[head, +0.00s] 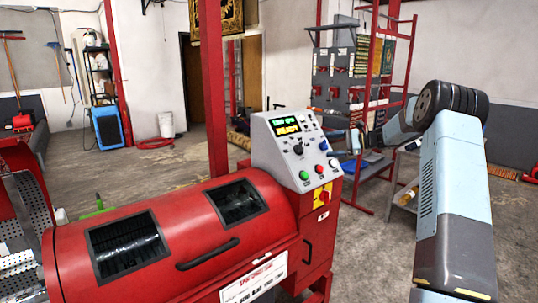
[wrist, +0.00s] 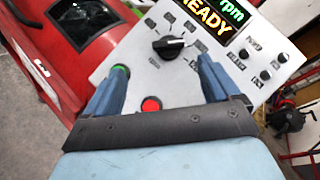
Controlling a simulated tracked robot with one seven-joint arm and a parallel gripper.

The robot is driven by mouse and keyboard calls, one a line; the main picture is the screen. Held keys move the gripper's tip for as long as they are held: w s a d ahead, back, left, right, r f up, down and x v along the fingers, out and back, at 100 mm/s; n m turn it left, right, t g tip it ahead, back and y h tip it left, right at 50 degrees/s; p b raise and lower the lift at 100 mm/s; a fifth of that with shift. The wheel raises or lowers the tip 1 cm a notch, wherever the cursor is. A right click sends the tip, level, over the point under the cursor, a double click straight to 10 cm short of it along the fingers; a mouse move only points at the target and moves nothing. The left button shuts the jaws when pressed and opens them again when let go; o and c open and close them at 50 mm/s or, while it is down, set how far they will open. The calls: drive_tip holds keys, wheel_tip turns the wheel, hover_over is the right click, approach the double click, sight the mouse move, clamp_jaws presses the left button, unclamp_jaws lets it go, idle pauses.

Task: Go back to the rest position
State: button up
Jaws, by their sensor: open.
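My gripper (head: 345,153) is at the end of my arm on the right of the head view, reaching left to the right side of the control panel (head: 268,140). In the wrist view, the two blue fingers of my gripper (wrist: 160,78) are spread apart with nothing held between them. Beyond them is the panel face with a black rotary knob (wrist: 168,46), a red button (wrist: 151,104) and a lit display (wrist: 215,22) reading "READY". A green button (wrist: 121,72) is partly hidden behind the left finger. Whether the fingers touch the panel cannot be told.
The red drum machine (head: 170,235) with two windows and a handle fills the lower left. A red post (head: 213,100) stands behind it. A red rack (head: 375,90) and a grey bench (head: 405,195) stand near my arm. Open concrete floor lies at the back left.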

drive_tip(key=s+a+r+n+g+h, duration=0.1)
drive_tip(key=s+a+r+n+h, duration=0.3)
drive_tip(key=s, duration=0.5)
drive_tip(key=s+a+r+n+g+h, duration=0.1)
drive_tip(key=s+a+r, duration=0.3)
drive_tip(key=s, duration=0.5)
drive_tip(key=s+a+r+n+g+h, duration=0.1)
drive_tip(key=s+a+r+n+h, duration=0.2)
drive_tip(key=s+a, duration=0.45)
drive_tip(key=s+d+f+n+t+h, duration=0.1)
drive_tip(key=s+d+n+h, duration=0.1)
drive_tip(key=s, duration=0.8)
drive_tip(key=s+d+f+n+t+h, duration=0.1)
drive_tip(key=s+n+h, duration=0.1)
drive_tip(key=s, duration=0.9)
drive_tip(key=s+d+f+n+h, duration=0.2)
drive_tip(key=s, duration=0.8)
drive_tip(key=shift+s+d+n+t, duration=0.3)
drive_tip(key=shift+s+n+t, duration=0.05)
drive_tip(key=shift+n+t, duration=0.05)
